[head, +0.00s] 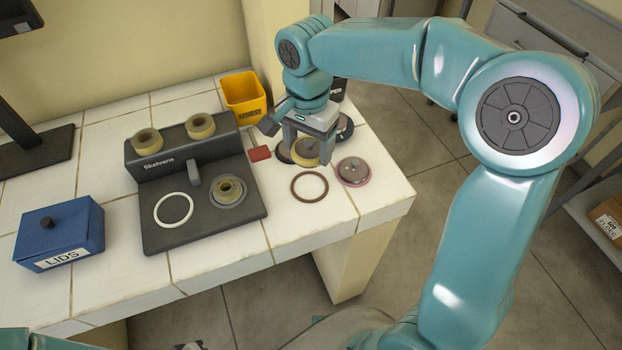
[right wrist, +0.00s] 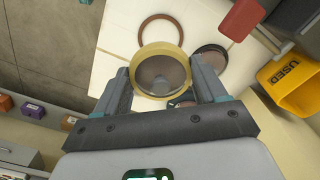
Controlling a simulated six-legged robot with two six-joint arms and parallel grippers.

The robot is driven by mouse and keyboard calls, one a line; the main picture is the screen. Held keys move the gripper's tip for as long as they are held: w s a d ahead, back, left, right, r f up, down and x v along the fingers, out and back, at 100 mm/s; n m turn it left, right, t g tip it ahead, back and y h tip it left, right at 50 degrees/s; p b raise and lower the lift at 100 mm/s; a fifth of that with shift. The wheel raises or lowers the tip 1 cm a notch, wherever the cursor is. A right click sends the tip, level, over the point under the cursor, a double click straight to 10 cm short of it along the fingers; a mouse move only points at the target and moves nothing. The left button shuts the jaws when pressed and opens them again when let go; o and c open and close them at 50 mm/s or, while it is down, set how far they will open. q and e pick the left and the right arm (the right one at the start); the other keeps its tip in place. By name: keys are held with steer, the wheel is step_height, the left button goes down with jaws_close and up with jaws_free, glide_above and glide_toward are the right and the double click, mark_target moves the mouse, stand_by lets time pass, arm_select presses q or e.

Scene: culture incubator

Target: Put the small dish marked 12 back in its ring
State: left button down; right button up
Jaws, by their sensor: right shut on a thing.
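My right gripper (head: 306,146) is shut on a small round dish with a yellowish wall (head: 307,157). In the right wrist view the dish (right wrist: 161,92) sits between the two fingers (right wrist: 161,78), its inside dark grey-brown. No number can be read on it. An empty brown ring (head: 309,200) lies on the white tiled table, just in front of the held dish; it also shows in the right wrist view (right wrist: 160,17). A second dish (head: 353,170) sits in a pinkish ring to the right. My left gripper is not in view.
Dark round pieces (head: 344,128) lie beside and behind the gripper. A red piece (head: 260,153) and a yellow USED bin (head: 243,97) are to the left. The dark Skelvane unit (head: 205,232) and blue LIDS box (head: 60,232) stand farther left. The table's edge is close on the right.

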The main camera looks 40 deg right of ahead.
mark_target(309, 187)
step_height(309, 187, down, 11)
steer(key=shift+b, duration=0.3)
steer(key=shift+f, duration=0.1)
steer(key=o, duration=1.2)
steer(key=shift+c, duration=0.2)
steer(key=shift+r, duration=0.35)
step_height(309, 187, up, 12)
steer(key=shift+f+p, duration=0.15)
steer(key=shift+p, duration=0.35)
